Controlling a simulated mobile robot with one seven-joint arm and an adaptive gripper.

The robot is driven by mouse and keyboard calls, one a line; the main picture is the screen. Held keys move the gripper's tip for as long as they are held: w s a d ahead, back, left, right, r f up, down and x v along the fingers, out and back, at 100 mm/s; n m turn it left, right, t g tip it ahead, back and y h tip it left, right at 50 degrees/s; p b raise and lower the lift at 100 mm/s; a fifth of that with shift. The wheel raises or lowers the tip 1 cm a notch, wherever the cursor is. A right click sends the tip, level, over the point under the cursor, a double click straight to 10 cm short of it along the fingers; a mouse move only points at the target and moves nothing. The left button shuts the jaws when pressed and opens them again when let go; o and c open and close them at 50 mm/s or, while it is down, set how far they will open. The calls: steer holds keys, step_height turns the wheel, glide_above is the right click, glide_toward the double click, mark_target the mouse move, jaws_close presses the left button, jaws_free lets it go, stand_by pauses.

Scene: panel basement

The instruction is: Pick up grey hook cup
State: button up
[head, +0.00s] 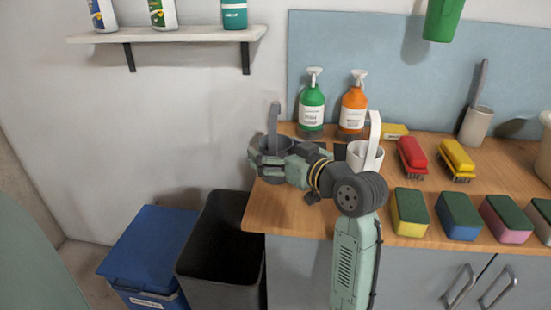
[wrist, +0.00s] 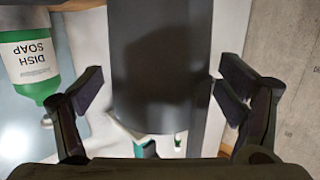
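The grey hook cup (head: 273,120) stands at the left end of the wooden counter, its tall hook pointing up. Its lower part is mostly hidden by my gripper (head: 266,160) in the head view. In the wrist view the dark grey cup (wrist: 160,60) fills the middle. My gripper's fingers (wrist: 161,88) are open, one on each side of it, with narrow gaps showing at both sides.
A white hook cup (head: 366,155) stands just right of my gripper. Green (head: 312,105) and orange (head: 353,110) bottles stand behind. Brushes (head: 412,155) and several sponges (head: 409,212) lie to the right. A black bin (head: 222,245) and blue bin (head: 150,245) stand below left.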

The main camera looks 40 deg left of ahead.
steer(key=c, duration=1.2)
steer(key=shift+c, duration=0.2)
steer(key=shift+r, duration=0.15)
